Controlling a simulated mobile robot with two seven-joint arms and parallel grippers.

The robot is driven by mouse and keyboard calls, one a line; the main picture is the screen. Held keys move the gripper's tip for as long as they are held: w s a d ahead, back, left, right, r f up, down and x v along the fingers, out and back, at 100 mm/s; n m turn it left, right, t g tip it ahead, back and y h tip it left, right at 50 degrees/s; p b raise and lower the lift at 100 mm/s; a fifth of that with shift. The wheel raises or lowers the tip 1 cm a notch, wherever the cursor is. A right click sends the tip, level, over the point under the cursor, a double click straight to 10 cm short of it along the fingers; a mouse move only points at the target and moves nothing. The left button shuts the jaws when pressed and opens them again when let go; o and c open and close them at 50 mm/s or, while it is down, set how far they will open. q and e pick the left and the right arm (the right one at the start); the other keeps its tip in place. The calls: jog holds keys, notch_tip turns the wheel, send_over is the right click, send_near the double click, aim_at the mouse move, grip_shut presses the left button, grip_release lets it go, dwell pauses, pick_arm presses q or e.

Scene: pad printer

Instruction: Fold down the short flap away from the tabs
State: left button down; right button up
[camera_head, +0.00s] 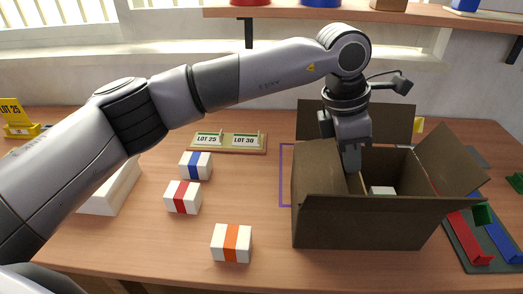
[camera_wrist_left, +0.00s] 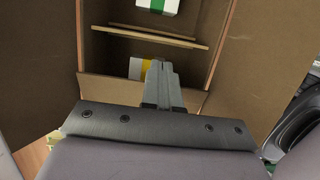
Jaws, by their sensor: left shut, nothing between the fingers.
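An open brown cardboard box (camera_head: 360,225) stands on the table at right. My left gripper (camera_head: 352,168) points down at the box's left side, by the edge of the left flap. In the left wrist view the shut, empty fingers (camera_wrist_left: 162,75) overlap a short flap (camera_wrist_left: 105,89); contact is unclear. Inside are a divider (camera_wrist_left: 150,37), a white-and-green carton (camera_wrist_left: 158,6) and a yellow-and-white carton (camera_wrist_left: 136,67). My right gripper is not in view.
White cartons with blue (camera_head: 195,165), red (camera_head: 183,197) and orange (camera_head: 231,243) bands stand left of the box. A rack with LOT 25 and LOT 30 labels (camera_head: 228,142) lies behind them. A dark tray (camera_head: 480,245) with coloured parts is at right. A shelf (camera_head: 300,12) hangs above.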

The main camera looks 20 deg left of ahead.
pick_arm(q)
jog(key=shift+b+x, duration=0.65)
jog(key=shift+x, duration=0.4)
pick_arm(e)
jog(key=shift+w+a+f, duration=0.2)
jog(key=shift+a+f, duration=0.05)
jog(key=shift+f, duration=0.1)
pick_arm(q)
jog(key=shift+d, duration=0.15)
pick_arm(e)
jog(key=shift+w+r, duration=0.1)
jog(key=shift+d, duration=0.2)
pick_arm(q)
jog(key=shift+r, duration=0.1)
jog(key=shift+r+p, duration=0.5)
jog(key=shift+r, duration=0.25)
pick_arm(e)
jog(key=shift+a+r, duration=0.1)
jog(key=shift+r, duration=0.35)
